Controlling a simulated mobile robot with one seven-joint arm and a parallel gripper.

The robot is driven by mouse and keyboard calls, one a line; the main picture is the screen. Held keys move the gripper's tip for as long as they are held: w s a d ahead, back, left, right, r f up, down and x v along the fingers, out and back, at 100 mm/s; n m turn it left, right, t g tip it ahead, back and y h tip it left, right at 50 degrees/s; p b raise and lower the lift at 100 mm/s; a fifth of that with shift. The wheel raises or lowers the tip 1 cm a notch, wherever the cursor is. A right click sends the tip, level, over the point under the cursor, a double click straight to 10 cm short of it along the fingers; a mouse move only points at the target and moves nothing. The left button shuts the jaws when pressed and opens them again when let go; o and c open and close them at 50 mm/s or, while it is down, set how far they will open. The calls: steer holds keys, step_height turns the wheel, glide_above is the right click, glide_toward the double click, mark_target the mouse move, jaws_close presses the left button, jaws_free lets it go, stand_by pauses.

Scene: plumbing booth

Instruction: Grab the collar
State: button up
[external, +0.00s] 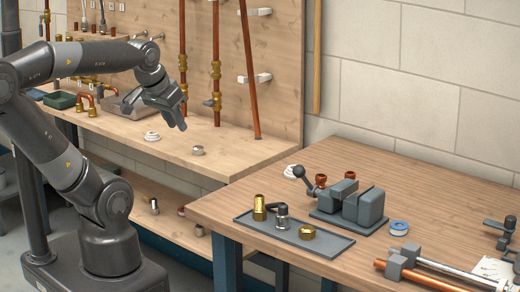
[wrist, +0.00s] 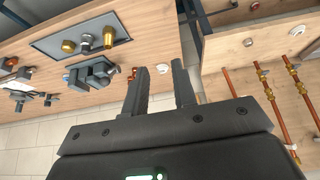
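I cannot tell for certain which part is the collar. A short, wide brass ring-like fitting (external: 307,232) lies at the right end of a grey tray (external: 330,246) on the right-hand bench. A tall brass fitting (external: 259,208) and a grey valve with a dark lever (external: 282,217) stand on the same tray. The tray (wrist: 52,50) also shows at the upper left of the wrist view. A small metallic piece (external: 197,150) lies on the left-hand bench. My gripper (external: 178,118) hangs in the air above the left-hand bench; its fingers (wrist: 160,78) are apart with nothing between them.
A grey vise (external: 362,207) stands behind the tray, with copper fittings (external: 321,180) nearby. A blue-and-white tape roll (external: 399,227) lies to its right. Copper pipes (external: 216,70) rise along the wooden wall panel. A white roll (external: 152,136) lies on the left-hand bench. A gap separates the bench fronts.

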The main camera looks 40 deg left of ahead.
steer(key=shift+w, duration=0.1)
steer(key=w+d+m+g, duration=0.2)
steer(key=w+g, duration=0.2)
steer(key=w, duration=2.2)
steer(key=w+d+f, duration=0.1)
steer(key=w+f, duration=0.4)
steer(key=w+d+f+g+y, duration=0.1)
steer(key=w+f, duration=0.4)
steer(key=f, duration=0.1)
steer(key=w+d+f+m+g, duration=0.1)
steer(key=w+f, duration=0.4)
steer(key=f, duration=0.1)
steer(key=shift+w+d+f+y, duration=0.1)
steer(key=shift+w+f+y, duration=0.05)
steer(key=shift+w+y, duration=0.2)
steer(key=f, duration=0.3)
steer(key=a+f, duration=0.1)
steer(key=f, duration=0.2)
steer(key=shift+s+a+f, duration=0.15)
steer(key=shift+s+a, duration=0.05)
jaws_close()
